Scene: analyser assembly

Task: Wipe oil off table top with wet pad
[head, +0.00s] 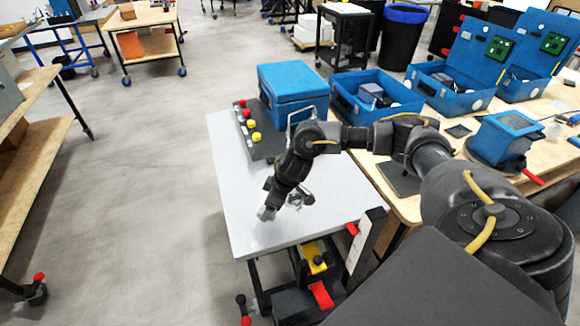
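The light grey table top (235,178) is the small table in the middle of the head view. My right arm reaches over it from the right. My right gripper (282,203) points down at the table top, near its middle. A small pale grey piece (267,213) shows at the gripper's lower left tip; I cannot tell whether it is a pad or part of a finger. I cannot tell whether the gripper touches the surface. No oil stands out on the visible surface; the arm hides part of it. My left gripper is not in view.
A blue box (292,90) and a dark panel with red and yellow knobs (252,128) stand at the table's back. A wooden bench (405,205) with open blue cases (375,97) adjoins on the right. Clear floor (150,200) lies to the left.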

